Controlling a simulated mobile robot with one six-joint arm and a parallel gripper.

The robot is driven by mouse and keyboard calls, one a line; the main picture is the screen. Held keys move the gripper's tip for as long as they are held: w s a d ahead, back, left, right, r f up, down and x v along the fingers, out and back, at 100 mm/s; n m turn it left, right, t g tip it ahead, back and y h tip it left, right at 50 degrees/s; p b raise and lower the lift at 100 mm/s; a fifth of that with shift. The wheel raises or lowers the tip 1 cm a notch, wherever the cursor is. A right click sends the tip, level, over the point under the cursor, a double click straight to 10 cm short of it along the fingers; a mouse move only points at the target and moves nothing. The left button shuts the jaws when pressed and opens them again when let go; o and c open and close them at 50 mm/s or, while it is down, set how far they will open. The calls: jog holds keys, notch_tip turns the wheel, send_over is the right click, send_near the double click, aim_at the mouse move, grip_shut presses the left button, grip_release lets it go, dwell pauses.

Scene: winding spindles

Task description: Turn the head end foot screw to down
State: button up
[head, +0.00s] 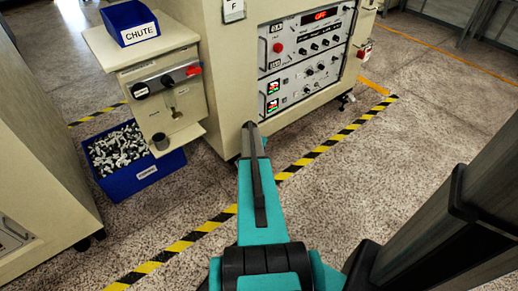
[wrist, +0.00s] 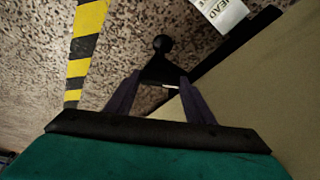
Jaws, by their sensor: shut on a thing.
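The foot screw (wrist: 158,66) shows in the wrist view as a black part with a round ball-like knob at its far end. My gripper (wrist: 160,84) has its two dark fingers on either side of it, shut on it. A white tag (wrist: 221,13) by the machine's dark edge reads "HEAD"; its other lettering is hard to read. In the head view my teal arm reaches to the lower front corner of the beige machine (head: 235,70). The foot screw and my fingertips cannot be made out there. Whether the screw is up or down cannot be told.
A blue chute bin (head: 130,22) sits on a side cabinet at left. A blue crate of small parts (head: 135,170) stands on the floor below it. The control panel (head: 305,60) is on the machine's front. Yellow-black tape (head: 335,137) crosses open speckled floor.

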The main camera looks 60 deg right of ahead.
jog(key=shift+s+d+r, duration=0.1)
jog(key=shift+s+d, duration=0.15)
jog(key=shift+d, duration=0.05)
jog(key=o, duration=1)
jog(key=shift+o, duration=0.3)
jog(key=shift+w+a, duration=0.1)
jog(key=shift+a, duration=0.05)
jog(key=shift+w+a, duration=0.1)
jog(key=shift+w+a+r, duration=0.1)
jog(key=shift+a+r, duration=0.25)
jog(key=shift+r, duration=0.3)
jog(key=p+v, duration=0.2)
jog(key=v, duration=0.4)
jog(key=shift+s+r, duration=0.2)
jog(key=shift+s, duration=0.1)
